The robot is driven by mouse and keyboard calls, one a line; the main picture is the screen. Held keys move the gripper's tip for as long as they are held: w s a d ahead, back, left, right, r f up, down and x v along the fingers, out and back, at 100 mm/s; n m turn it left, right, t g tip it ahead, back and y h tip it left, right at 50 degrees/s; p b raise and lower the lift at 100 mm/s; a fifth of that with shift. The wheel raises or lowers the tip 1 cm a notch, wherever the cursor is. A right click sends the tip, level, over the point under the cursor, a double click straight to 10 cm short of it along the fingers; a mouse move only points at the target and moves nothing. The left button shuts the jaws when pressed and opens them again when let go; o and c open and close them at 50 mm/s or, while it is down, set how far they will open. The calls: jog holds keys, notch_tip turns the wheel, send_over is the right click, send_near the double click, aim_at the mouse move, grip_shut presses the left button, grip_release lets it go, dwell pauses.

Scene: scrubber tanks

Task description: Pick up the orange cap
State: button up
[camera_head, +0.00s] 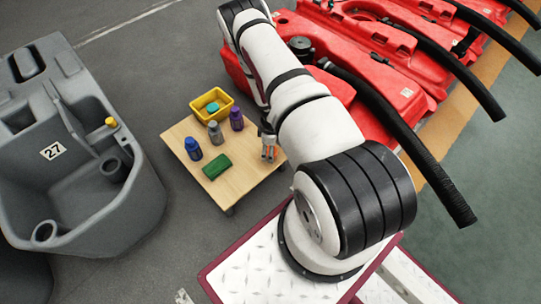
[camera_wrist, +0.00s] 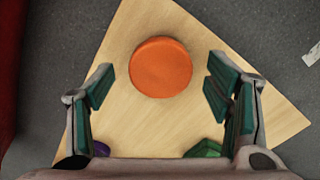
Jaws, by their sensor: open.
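The orange cap (camera_wrist: 160,66) is a round disc lying flat on the light wooden table, which shows in the wrist view (camera_wrist: 205,125). It sits between and a little beyond the fingertips of my gripper (camera_wrist: 158,82), with a gap on each side. My gripper is open and empty, its green-padded fingers spread. In the head view my gripper (camera_head: 268,150) points down over the right part of the table (camera_head: 248,185).
A grey tank (camera_head: 120,215) stands left; red tanks (camera_head: 350,60) with black hoses stand behind and right.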

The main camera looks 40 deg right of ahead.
notch_tip(320, 180, down, 2)
jog(key=shift+f+b, duration=0.1)
jog(key=shift+b, duration=0.2)
jog(key=c, duration=1)
jog(key=shift+r, duration=0.2)
